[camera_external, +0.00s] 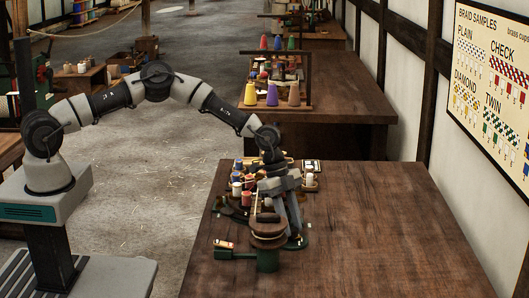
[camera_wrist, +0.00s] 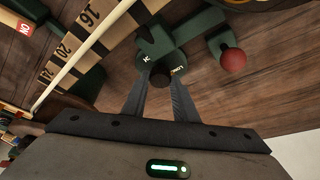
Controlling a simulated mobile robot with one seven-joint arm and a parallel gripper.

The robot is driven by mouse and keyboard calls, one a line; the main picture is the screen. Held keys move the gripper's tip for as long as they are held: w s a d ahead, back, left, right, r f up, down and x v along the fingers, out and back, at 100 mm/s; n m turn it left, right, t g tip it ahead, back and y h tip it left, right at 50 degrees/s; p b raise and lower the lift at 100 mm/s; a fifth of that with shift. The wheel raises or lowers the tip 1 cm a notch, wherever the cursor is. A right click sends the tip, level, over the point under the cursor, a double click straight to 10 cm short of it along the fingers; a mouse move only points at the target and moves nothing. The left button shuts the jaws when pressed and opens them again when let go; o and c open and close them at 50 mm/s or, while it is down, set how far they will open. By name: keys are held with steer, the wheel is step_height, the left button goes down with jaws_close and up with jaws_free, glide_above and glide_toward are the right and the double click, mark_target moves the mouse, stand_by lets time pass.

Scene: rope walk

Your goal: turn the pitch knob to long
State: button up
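The pitch knob (camera_wrist: 160,78) is a small dark round piece on a green housing (camera_wrist: 160,45) in the wrist view. Small white lettering sits beside it; the mark on its right seems to read "LONG". My gripper (camera_wrist: 160,84) has its two grey fingers apart, one on each side of the knob. I cannot tell whether they touch it. In the external view my gripper (camera_external: 290,225) points down at the green and wooden machine on the table, and its fingers hide the knob there.
A red ball-ended lever (camera_wrist: 232,59) stands right of the knob. A numbered scale (camera_wrist: 88,35) and a pale rod (camera_wrist: 85,62) run at the left. Small spools (camera_external: 237,188) stand behind the gripper. The table's right side (camera_external: 370,230) is clear.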

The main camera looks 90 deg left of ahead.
steer(key=c, duration=0.4)
steer(key=shift+o, duration=0.2)
steer(key=shift+d+f+n+t+y+b, duration=0.15)
steer(key=shift+n+t+y+b, duration=0.2)
steer(key=shift+n+b, duration=0.75)
steer(key=shift+s+n+y+b, duration=0.1)
steer(key=shift+n+y+b, duration=0.3)
steer(key=shift+n, duration=0.6)
steer(key=o, duration=1.1)
steer(key=shift+r, duration=0.2)
steer(key=shift+c, duration=0.2)
